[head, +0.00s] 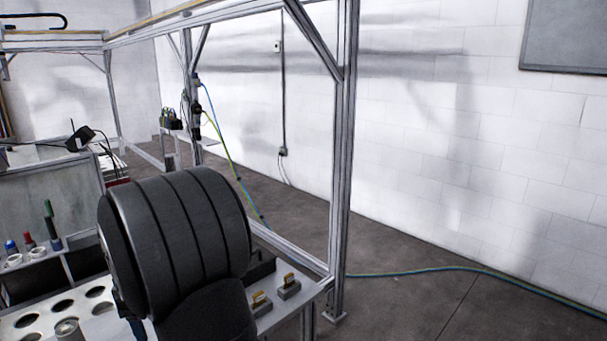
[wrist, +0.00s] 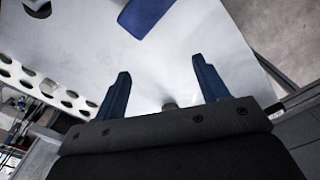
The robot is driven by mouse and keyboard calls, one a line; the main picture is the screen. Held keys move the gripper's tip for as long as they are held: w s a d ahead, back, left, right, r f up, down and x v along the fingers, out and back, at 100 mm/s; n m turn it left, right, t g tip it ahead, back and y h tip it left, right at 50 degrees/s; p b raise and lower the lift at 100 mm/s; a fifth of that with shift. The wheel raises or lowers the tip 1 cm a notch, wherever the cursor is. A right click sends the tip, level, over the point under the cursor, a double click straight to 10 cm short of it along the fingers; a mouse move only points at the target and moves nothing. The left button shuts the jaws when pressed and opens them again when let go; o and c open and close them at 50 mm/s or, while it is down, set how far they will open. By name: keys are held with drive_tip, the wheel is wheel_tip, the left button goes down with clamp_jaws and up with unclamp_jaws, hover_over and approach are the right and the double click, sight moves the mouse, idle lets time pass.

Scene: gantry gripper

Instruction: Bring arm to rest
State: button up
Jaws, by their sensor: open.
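My gripper (wrist: 161,82) shows in the wrist view with its two dark blue fingers spread apart. Nothing is held between them. Below and beyond the fingers is a white work surface (wrist: 185,40), with a small grey round piece (wrist: 169,106) showing low between the fingers, close to the gripper body.
A plate with round holes (head: 62,306) lies at lower left in the head view. Colored pens or tools (head: 50,225) stand behind it. Two grey blocks with yellow tops (head: 289,287) sit at the table's right edge. A metal frame post (head: 342,150) rises there. A blue item (wrist: 145,15) lies on the surface.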

wheel_tip(320, 180, down, 6)
drive_tip(key=shift+r, duration=0.15)
idle(0.4)
wheel_tip(320, 180, up, 10)
drive_tip(key=s+a+r, duration=0.1)
drive_tip(key=s+a, duration=0.6)
drive_tip(key=a, duration=0.3)
drive_tip(key=shift+n, duration=0.3)
drive_tip(key=shift+w+d, duration=0.15)
